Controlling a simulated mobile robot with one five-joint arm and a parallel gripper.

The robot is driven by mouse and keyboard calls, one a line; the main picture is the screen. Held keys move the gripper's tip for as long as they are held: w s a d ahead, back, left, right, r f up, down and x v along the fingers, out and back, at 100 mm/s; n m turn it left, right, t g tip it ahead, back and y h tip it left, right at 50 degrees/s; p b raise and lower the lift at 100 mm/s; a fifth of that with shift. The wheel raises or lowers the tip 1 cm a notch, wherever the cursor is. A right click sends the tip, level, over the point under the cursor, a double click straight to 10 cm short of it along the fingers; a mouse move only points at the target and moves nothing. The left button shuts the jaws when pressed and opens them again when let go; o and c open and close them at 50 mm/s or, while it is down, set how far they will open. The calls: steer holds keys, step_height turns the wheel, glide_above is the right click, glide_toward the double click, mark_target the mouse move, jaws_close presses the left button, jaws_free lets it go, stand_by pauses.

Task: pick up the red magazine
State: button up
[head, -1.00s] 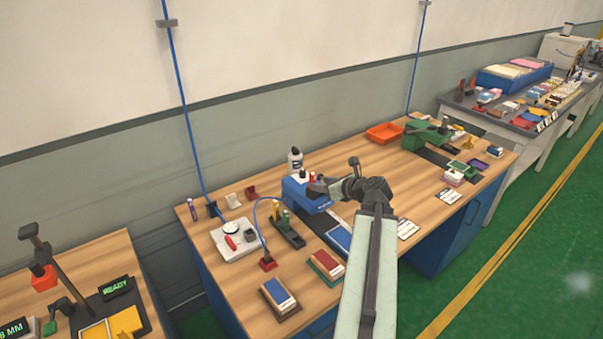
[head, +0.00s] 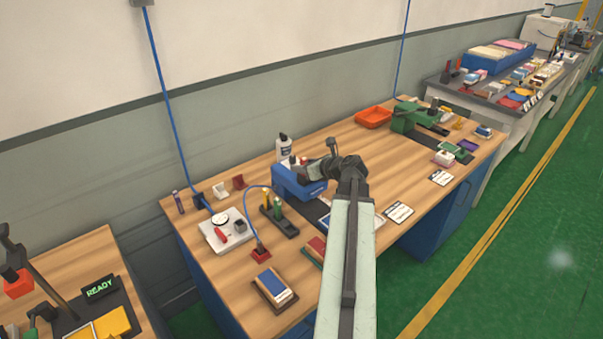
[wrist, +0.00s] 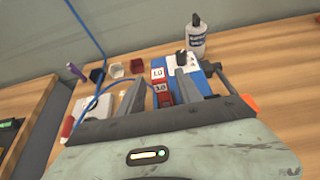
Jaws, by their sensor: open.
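A small red block with a white label (wrist: 163,93), which looks like the red magazine, shows between my fingers in the wrist view. A second white-labelled block with red on it (wrist: 158,75) is just behind it. My gripper (wrist: 160,80) is open, its fingers on either side of the view of these blocks; I see no contact. In the head view my gripper (head: 309,172) is above the blue machine (head: 298,185), and my arm hides part of the bench there. How far the fingertips are from the red block I cannot tell.
A white bottle (head: 284,148) stands behind the blue machine. A white scale (head: 226,232) and a dark holder (head: 279,221) are on its left. A blue cable (head: 167,95) hangs by the wall. An orange tray (head: 373,117) is farther right, with bare wood before it.

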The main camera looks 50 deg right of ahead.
steer(key=shift+s+r, duration=0.1)
steer(key=shift+s, duration=0.05)
steer(key=shift+c, duration=1.2)
steer(key=shift+d, duration=0.1)
jaws_close()
step_height(320, 180, up, 10)
steer(key=p, duration=1)
